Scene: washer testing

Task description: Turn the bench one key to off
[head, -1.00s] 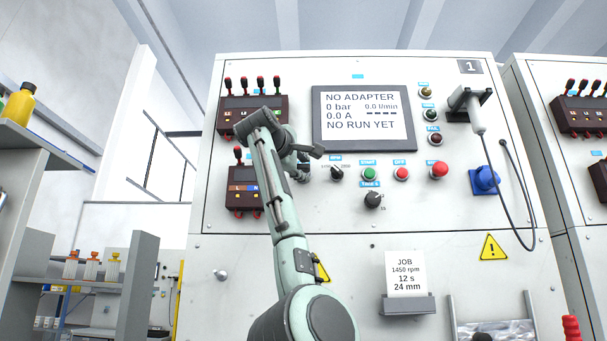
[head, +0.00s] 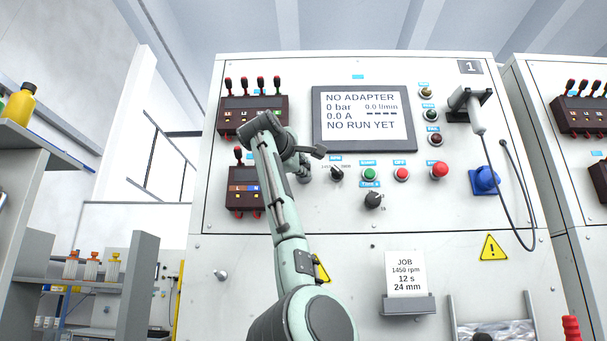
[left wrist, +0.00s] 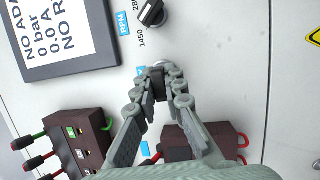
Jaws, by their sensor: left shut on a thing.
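Bench one's white panel (head: 370,220) carries a "1" plate at its upper right. My left gripper (head: 303,176) is at this panel, left of the RPM selector knob (head: 337,173). In the left wrist view my left gripper (left wrist: 159,76) has its fingertips closed on a small dark piece, the key (left wrist: 158,88). A silver round collar (left wrist: 163,65) shows just beyond the fingertips. The fingers cover most of the key, so I cannot tell its angle. In the head view my wrist and fingers hide it. My right gripper is out of view.
The display (head: 362,117) reads NO ADAPTER and NO RUN YET. A green button (head: 370,174), a red button (head: 401,174) and a larger red button (head: 439,170) lie to the right. Dark terminal blocks with levers (head: 243,195) sit close on the left.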

